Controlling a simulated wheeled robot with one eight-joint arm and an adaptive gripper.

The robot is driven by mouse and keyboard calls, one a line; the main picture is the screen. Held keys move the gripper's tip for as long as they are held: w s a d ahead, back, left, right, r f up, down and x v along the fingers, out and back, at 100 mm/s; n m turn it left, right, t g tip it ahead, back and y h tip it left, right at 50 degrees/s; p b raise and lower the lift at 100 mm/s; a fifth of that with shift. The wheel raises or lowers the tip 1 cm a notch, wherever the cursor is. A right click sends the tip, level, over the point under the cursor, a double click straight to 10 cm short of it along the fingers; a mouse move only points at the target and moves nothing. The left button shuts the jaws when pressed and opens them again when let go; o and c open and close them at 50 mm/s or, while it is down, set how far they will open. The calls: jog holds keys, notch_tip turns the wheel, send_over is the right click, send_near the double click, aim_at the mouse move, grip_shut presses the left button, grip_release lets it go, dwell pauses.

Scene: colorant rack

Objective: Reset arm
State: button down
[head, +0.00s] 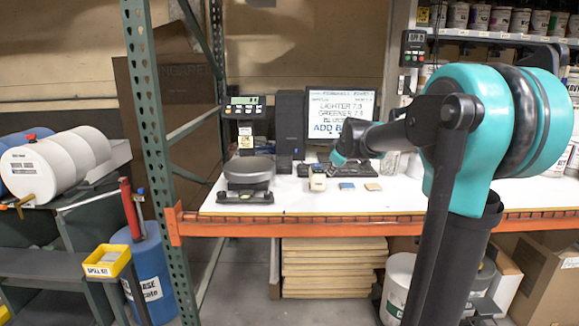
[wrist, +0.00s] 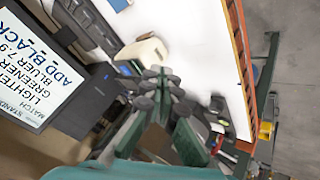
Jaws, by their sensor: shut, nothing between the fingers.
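My arm reaches over the white work table (head: 300,201) from the right in the head view. My gripper (head: 338,157) is over the table, in front of the monitor (head: 341,112) and keyboard. In the wrist view my gripper (wrist: 158,78) has its dark fingers together, with nothing between them. The wrist view is tilted, and the monitor (wrist: 35,75) lies to its left. My own arm hides part of the table's right side.
A scale (head: 248,172) stands on the left of the table. A small beige device (head: 317,182) and small flat blocks lie near the front. Orange beam (head: 300,228) edges the table. A green rack post (head: 160,140) rises at left. Paint cans (head: 480,17) fill the upper right shelf.

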jog(key=s+d+f+m+g, duration=0.1)
jog(key=s+f+m, duration=0.2)
jog(key=s+f, duration=0.5)
jog(key=s+d+f+m+g+h, duration=0.1)
jog(key=s+f+m, duration=0.2)
jog(key=s+f, duration=0.6)
jog(key=s+d+f+m+g, duration=0.1)
jog(key=s+f+m, duration=0.3)
jog(key=s, duration=1.5)
notch_tip(320, 180, down, 4)
jog(key=shift+s+d+f+g+h, duration=0.3)
jog(key=shift+s+g, duration=0.1)
jog(key=shift+g, duration=0.2)
jog(key=c, duration=2.3)
grip_release()
jog(key=shift+r, duration=0.1)
